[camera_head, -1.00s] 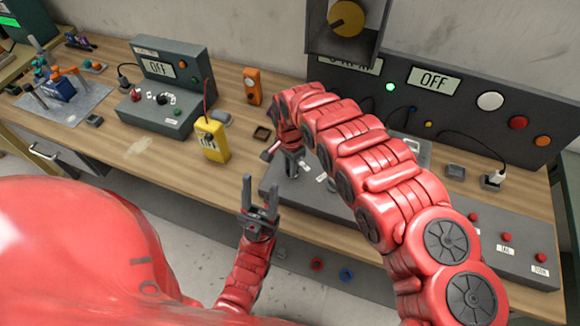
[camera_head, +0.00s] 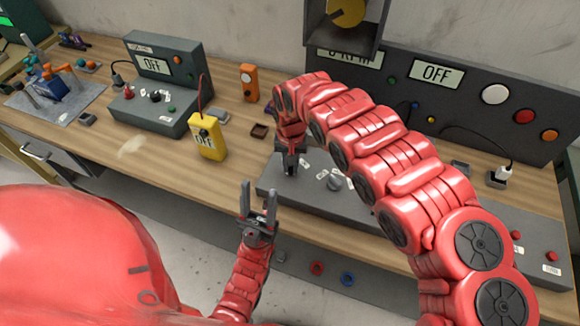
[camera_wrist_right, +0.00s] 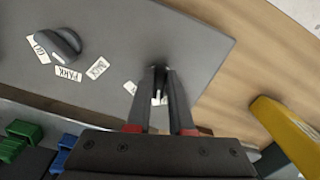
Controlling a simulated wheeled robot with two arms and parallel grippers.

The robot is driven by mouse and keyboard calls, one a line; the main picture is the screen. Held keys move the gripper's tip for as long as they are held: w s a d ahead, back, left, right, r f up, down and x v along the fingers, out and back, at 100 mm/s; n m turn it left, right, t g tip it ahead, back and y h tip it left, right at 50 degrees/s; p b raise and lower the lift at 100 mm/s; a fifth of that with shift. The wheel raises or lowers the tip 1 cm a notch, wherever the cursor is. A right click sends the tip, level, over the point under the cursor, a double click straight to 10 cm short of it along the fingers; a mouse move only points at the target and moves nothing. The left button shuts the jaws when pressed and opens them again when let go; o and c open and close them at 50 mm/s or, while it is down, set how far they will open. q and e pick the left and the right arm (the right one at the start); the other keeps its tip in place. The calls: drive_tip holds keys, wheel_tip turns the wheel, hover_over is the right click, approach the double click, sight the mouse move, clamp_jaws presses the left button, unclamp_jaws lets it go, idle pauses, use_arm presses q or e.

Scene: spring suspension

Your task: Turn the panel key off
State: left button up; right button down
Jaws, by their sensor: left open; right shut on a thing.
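The grey control panel (camera_head: 268,180) lies on the bench, with its upright back (camera_head: 465,103) behind it. My right gripper (camera_head: 291,165) points down at the panel's left end and is shut on the panel key. In the right wrist view, the small dark key (camera_wrist_right: 160,68) shows between the fingertips (camera_wrist_right: 160,88), mostly hidden by them; white labels lie beside it. My left gripper (camera_head: 258,212) is open and empty, in front of the bench edge.
A dark knob (camera_head: 335,182) with labels stands near the key; it also shows in the right wrist view (camera_wrist_right: 58,45). A yellow meter (camera_head: 207,137), an orange device (camera_head: 249,83) and a grey test box (camera_head: 165,85) stand to the left. My right arm covers much of the panel.

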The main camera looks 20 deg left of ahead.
sight(292, 168)
drive_tip(key=shift+w+d+n+b, duration=0.15)
drive_tip(key=shift+n+b, duration=0.25)
drive_tip(key=shift+n, duration=0.9)
drive_tip(key=c, duration=0.8)
unclamp_jaws()
wheel_tip(292, 168, up, 17)
drive_tip(key=b, duration=0.4)
drive_tip(key=shift+r, duration=0.2)
